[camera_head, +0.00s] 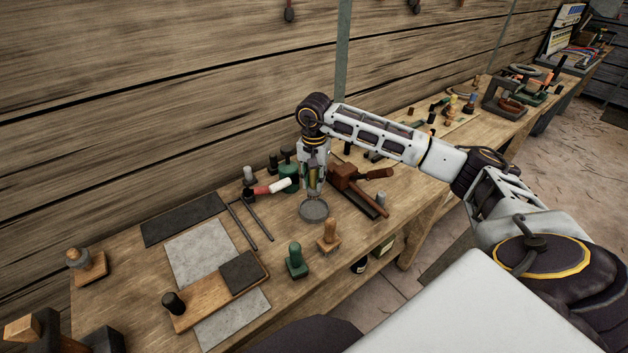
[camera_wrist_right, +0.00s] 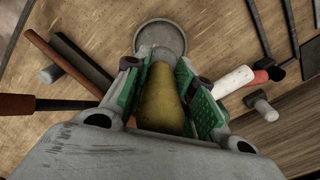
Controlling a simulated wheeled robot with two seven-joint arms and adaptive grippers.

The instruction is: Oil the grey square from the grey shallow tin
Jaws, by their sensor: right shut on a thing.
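My right gripper (camera_head: 312,188) points down over the bench, just above the grey shallow tin (camera_head: 313,210). It is shut on a yellow pear-shaped handle (camera_wrist_right: 162,98), which sits between the green finger pads (camera_wrist_right: 160,85) in the right wrist view. The tin also shows there as a round grey dish (camera_wrist_right: 160,37) beyond the handle's end. Whether the held thing touches the tin is hidden. A dark grey square (camera_head: 243,272) lies on a wooden board (camera_head: 205,306). Light grey sheet (camera_head: 198,248) shows on both sides of that board. I cannot tell which is the task's square. My left gripper is out of view.
A green-handled tool (camera_head: 296,262) and a wooden-handled brush (camera_head: 328,238) stand in front of the tin. Dark rods (camera_head: 250,222) and a red and white tool (camera_head: 272,187) lie to its left. A brown wooden mallet (camera_head: 345,178) lies right. A dark slab (camera_head: 182,219) lies by the wall.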

